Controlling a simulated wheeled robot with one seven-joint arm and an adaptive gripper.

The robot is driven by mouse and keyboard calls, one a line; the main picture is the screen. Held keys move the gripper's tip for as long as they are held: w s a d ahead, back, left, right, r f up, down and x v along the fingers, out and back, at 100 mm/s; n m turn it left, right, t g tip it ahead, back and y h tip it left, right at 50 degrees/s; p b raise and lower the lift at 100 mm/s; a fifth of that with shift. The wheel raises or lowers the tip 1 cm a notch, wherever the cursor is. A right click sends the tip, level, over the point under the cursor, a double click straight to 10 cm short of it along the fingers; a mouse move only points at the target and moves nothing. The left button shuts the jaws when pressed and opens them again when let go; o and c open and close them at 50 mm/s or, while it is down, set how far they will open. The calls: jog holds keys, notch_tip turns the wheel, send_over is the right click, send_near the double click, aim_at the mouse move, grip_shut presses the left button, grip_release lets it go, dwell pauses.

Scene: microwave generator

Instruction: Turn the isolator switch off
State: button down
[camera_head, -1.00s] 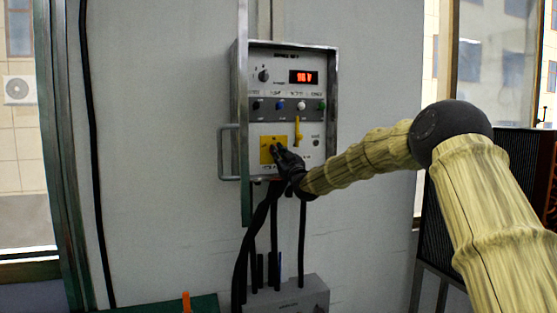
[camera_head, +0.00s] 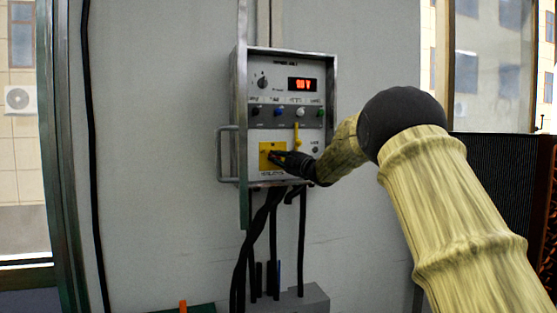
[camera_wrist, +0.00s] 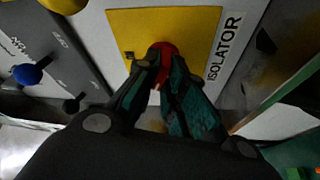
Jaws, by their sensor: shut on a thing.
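The isolator switch is a red knob (camera_wrist: 163,50) on a yellow plate (camera_head: 265,160) at the lower left of the grey control panel (camera_head: 300,154). In the wrist view the yellow plate (camera_wrist: 195,22) has the word ISOLATOR beside it. My gripper (camera_head: 276,156) reaches the plate from the right. In the wrist view its two dark green fingertips (camera_wrist: 163,62) are closed on the red knob. The fingers hide part of the knob, and its pointing direction is not clear.
Above the plate are a lit red display (camera_head: 302,84), a row of small coloured knobs (camera_head: 279,112) and a yellow lever (camera_head: 296,136). Black cables (camera_head: 262,235) hang below.

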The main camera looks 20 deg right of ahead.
jog(key=shift+n+g, duration=0.7)
jog(key=shift+n, duration=1.2)
jog(key=c, duration=1.5)
grip_release()
jog(key=v, duration=1.2)
jog(key=shift+r, duration=0.1)
